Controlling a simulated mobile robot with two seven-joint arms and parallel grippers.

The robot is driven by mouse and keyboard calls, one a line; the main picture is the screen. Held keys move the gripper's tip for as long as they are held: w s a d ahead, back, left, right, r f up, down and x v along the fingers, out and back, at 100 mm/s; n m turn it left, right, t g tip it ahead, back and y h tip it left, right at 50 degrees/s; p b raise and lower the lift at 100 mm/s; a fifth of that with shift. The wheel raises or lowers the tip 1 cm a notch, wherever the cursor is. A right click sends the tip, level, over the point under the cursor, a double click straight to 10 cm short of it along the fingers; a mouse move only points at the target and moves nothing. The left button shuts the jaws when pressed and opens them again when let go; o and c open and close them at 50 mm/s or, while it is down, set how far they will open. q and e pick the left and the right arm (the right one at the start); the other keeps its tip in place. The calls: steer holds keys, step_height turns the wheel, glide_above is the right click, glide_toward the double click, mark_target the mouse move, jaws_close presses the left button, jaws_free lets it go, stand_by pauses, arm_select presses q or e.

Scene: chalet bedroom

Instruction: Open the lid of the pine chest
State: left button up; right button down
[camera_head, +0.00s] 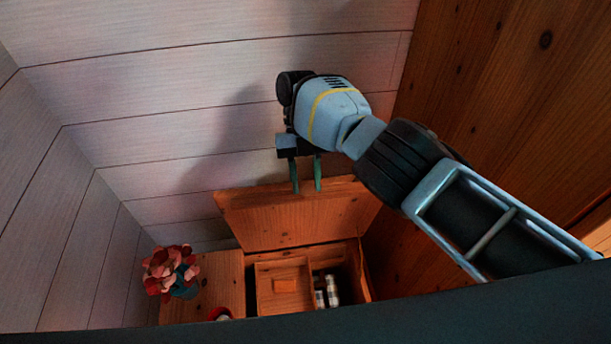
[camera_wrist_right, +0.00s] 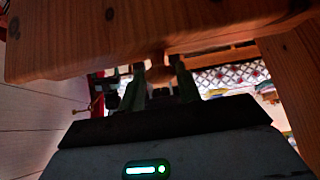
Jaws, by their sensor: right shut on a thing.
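The pine chest (camera_head: 365,272) stands low in the head view. Its lid (camera_head: 300,218) is raised and leans up at the back, so the inside shows. My right gripper (camera_head: 307,188) reaches down to the lid's upper edge. In the right wrist view the lid (camera_wrist_right: 130,35) fills the top, and my right gripper (camera_wrist_right: 161,76) is shut on a small wooden knob (camera_wrist_right: 157,64) at the lid's edge. The chest's front is hidden by a dark edge across the bottom of the head view. My left gripper is not in view.
Inside the chest are a wooden tray (camera_head: 262,292) with a small block (camera_head: 285,286) and some pale cylinders (camera_head: 326,290). A pot of red and pink flowers (camera_head: 170,272) stands on a wooden surface (camera_head: 222,277) at left. A plank wall (camera_head: 180,130) rises close behind.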

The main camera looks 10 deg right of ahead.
stand_by(0.4)
steer(key=c, duration=1)
jaws_free()
steer(key=shift+r, duration=0.1)
steer(key=shift+w, duration=0.1)
